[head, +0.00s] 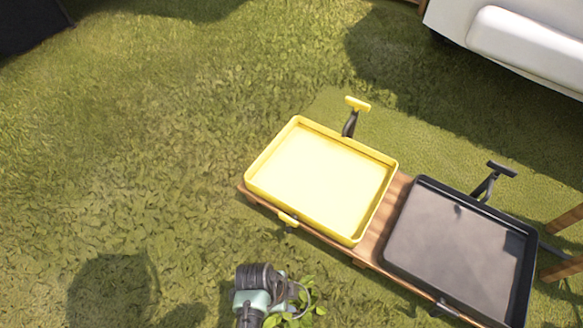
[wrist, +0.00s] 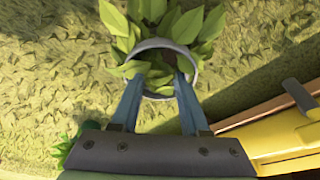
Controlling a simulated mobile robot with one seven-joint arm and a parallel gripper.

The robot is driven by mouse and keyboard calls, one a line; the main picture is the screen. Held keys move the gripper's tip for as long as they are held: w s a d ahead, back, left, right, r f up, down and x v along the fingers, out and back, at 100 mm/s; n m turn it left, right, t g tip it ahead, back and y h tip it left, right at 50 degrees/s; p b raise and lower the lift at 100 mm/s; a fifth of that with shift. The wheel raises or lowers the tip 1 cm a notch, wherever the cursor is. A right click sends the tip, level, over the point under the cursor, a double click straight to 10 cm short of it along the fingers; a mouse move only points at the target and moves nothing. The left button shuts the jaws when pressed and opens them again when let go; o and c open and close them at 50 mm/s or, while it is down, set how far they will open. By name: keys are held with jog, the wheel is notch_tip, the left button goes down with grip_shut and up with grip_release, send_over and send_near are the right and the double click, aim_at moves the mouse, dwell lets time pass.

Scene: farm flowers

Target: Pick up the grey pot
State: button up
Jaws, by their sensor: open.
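The grey pot shows in the wrist view as a pale grey round rim (wrist: 193,62) with broad green leaves (wrist: 150,15) spreading around and above it. My gripper (wrist: 161,82) is open, its two blue-grey fingers apart, with the tips overlapping the inside of the rim in the picture. I cannot tell whether they touch the pot or how deep they reach. In the head view the leaves (head: 305,309) and part of the grey rim (head: 303,289) show just right of my arm's end at the bottom edge. The pot's body is mostly hidden.
A wooden bench (head: 372,250) carries an empty yellow tray (head: 390,190) and a dark grey tray (head: 531,262) on its right. The yellow tray's side (wrist: 285,140) is close at lower right in the wrist view. Open grass lies to the left.

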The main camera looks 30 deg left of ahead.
jog(key=shift+r, duration=0.1)
jog(key=shift+c, duration=0.3)
grip_shut()
dwell(0.9)
